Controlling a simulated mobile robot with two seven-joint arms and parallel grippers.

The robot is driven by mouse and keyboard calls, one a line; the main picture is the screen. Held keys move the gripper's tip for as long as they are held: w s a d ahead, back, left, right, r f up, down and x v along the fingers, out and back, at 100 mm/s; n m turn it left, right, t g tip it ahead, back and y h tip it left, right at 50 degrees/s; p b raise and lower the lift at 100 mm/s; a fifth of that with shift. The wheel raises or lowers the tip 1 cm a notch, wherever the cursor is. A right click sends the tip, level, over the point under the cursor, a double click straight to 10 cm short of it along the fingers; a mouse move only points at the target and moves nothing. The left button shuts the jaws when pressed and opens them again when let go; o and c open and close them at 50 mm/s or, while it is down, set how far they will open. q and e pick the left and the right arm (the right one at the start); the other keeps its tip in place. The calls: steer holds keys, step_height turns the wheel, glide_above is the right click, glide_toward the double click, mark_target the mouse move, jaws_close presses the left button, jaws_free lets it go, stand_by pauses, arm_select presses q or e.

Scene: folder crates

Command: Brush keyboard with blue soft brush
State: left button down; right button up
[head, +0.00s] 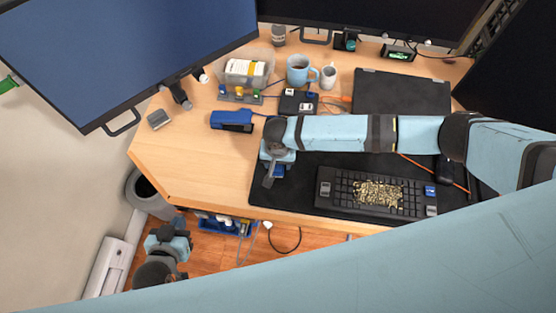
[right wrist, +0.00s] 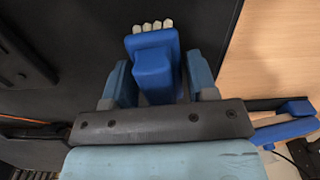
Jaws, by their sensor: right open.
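The dark keyboard (head: 335,187) lies on the black desk mat (head: 300,205), with a heap of yellowish crumbs (head: 378,193) over its middle keys. My right gripper (head: 275,170) is low over the mat's left end, left of the keyboard. In the right wrist view my right gripper (right wrist: 160,85) is open, with its fingers on either side of a blue brush (right wrist: 153,65) with pale bristle tufts. In the head view the gripper mostly hides the brush. My left gripper (head: 168,238) hangs off the desk at lower left; its jaw opening is unclear.
A blue device (head: 231,120) lies just left of my right gripper. A closed black laptop (head: 400,93), a blue mug (head: 298,70) and a clear bin (head: 235,78) stand behind my right arm. Small blue items (head: 430,191) sit at the keyboard's right end. The desk's left part is mostly clear.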

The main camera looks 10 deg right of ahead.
steer(key=shift+r+p, duration=0.7)
steer(key=shift+p, duration=0.35)
steer(key=c, duration=0.7)
